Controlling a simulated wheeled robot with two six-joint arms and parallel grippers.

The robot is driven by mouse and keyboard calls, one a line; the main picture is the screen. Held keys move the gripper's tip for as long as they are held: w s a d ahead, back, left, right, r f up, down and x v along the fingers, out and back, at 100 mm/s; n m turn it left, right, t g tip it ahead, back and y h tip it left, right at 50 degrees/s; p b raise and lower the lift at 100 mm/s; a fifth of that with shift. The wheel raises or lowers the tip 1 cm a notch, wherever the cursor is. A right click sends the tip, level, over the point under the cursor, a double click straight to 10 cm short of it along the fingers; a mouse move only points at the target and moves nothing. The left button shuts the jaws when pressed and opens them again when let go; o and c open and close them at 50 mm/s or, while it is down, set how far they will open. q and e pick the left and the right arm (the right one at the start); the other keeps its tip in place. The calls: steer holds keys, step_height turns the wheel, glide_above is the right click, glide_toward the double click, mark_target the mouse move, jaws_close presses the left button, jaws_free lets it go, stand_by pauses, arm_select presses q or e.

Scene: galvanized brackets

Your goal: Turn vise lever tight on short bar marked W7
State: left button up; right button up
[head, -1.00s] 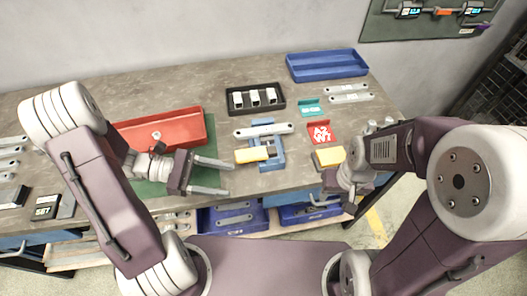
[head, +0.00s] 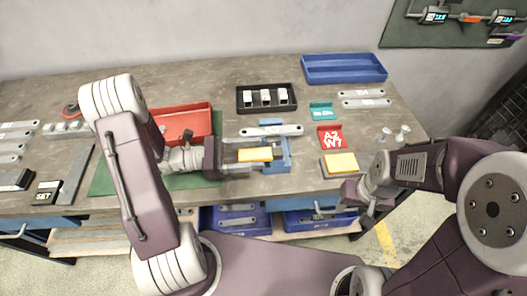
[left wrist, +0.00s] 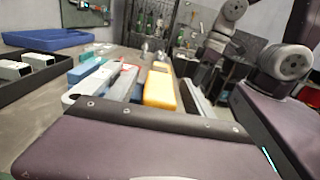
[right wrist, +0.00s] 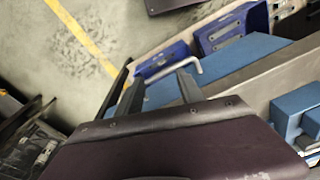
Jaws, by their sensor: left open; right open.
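The blue vise (head: 284,163) stands near the bench's front edge. A short grey bar (head: 271,130) with rounded, holed ends lies across it; no marking on it is legible. A yellow block (head: 255,155) sits at the vise's left side; I cannot tell whether it belongs to the lever. It shows in the left wrist view (left wrist: 160,88), beside the bar (left wrist: 118,84). My left gripper (head: 242,158) is open, its fingers reaching toward the block, apparently one either side. My right gripper (head: 350,192) is open and empty at the bench's front edge. No lever shows clearly.
A red card marked A2 W7 (head: 330,138) and a teal card (head: 321,111) lie right of the vise. Another yellow-topped block (head: 341,164) sits near the right gripper. Behind are a black tray (head: 267,108) and blue tray (head: 345,79); a red tray (head: 180,113) is left.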

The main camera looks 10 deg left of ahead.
arm_select(q)
steer(key=shift+x, duration=1.4)
jaws_close()
